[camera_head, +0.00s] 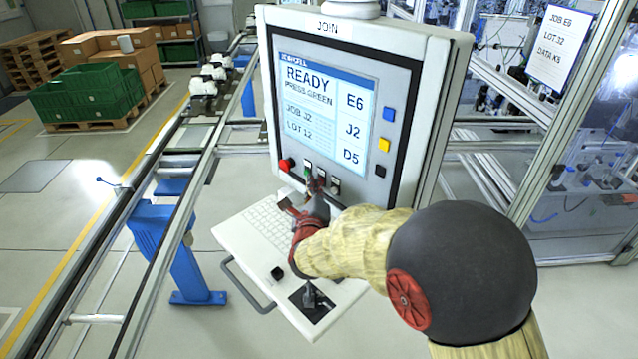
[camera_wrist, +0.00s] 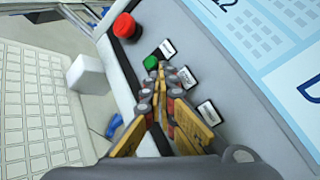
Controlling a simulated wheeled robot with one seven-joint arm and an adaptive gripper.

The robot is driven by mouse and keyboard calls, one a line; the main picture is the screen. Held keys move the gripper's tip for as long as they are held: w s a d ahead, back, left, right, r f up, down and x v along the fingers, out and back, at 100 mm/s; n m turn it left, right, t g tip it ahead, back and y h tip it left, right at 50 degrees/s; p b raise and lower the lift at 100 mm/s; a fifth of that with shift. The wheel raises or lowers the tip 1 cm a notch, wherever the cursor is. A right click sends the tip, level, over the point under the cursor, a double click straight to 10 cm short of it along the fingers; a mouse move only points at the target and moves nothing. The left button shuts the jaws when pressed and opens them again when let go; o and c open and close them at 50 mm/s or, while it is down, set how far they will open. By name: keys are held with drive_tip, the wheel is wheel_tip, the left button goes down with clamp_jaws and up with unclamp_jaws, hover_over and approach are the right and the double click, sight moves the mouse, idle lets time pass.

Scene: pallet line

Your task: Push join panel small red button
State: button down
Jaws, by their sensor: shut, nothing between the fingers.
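The join panel (camera_head: 395,75) is a grey-white console with a lit screen reading READY, PRESS GREEN. A red mushroom-shaped button (camera_head: 287,164) is at the left of its lower control row; it also shows in the wrist view (camera_wrist: 125,26). A green button (camera_head: 307,169) is to its right, and in the wrist view (camera_wrist: 151,62) it is just beyond my fingertips. My gripper (camera_wrist: 160,70) is shut and empty, its tips close to the panel face beside the green button. Contact cannot be told. The fingers hide part of the row, and no small red button is clearly visible.
A keyboard shelf (camera_head: 237,236) juts out below the panel, with a joystick (camera_head: 311,296) at its front. Blue (camera_head: 389,114), yellow (camera_head: 384,145) and black (camera_head: 380,170) buttons line the screen's right side. A conveyor rail (camera_head: 160,205) runs along the left.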

drive_tip(key=shift+a, duration=0.1)
drive_tip(key=shift+s+a+b, duration=0.55)
drive_tip(key=shift+b, duration=0.1)
drive_tip(key=shift+s+a+b, duration=0.95)
drive_tip(key=shift+s+a, duration=0.7)
drive_tip(key=shift+a, duration=0.25)
